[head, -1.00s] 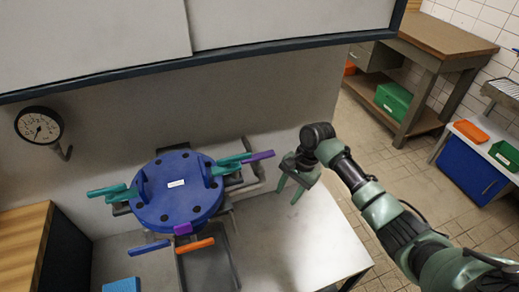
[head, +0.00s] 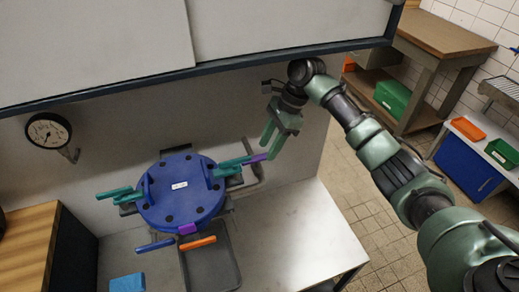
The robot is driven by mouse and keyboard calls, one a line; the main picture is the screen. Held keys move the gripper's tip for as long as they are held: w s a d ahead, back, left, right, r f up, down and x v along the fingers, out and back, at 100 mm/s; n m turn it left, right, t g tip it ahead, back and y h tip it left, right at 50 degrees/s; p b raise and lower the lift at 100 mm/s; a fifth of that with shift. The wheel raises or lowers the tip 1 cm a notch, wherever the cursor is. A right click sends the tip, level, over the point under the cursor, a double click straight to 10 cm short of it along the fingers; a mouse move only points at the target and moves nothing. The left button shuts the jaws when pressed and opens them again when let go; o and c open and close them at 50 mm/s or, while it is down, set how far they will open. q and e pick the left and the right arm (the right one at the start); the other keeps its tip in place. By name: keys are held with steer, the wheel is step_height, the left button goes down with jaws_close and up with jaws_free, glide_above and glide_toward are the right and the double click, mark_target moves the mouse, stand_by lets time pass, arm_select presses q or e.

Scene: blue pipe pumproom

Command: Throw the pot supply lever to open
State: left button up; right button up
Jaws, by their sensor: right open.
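A round blue pot lid (head: 180,205) with dark bolts and a small white label sits against the wall. The label is too small to read. Several levers stick out around it: a teal one with a purple end (head: 257,159) at the right, teal ones (head: 115,194) at the left, and a blue one (head: 155,245) and an orange one (head: 198,243) at the front. I cannot tell which is the pot supply lever. My right gripper (head: 270,147) is open, fingers pointing down, at the purple end; contact is unclear. My left gripper is out of view.
A pressure gauge (head: 49,131) is on the wall at the left. A grey tray (head: 214,268) and a blue block (head: 127,283) lie in front of the pot. The pale tabletop (head: 300,225) at the right is clear. A dark ledge (head: 230,66) runs above.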

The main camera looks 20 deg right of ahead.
mark_target(258, 157)
steer(key=a+f, duration=0.1)
steer(key=a+f+p, duration=0.1)
steer(key=shift+s+a, duration=0.1)
steer(key=shift+a, duration=0.25)
steer(key=shift+a+f, duration=0.1)
steer(key=shift+f, duration=0.35)
jaws_close()
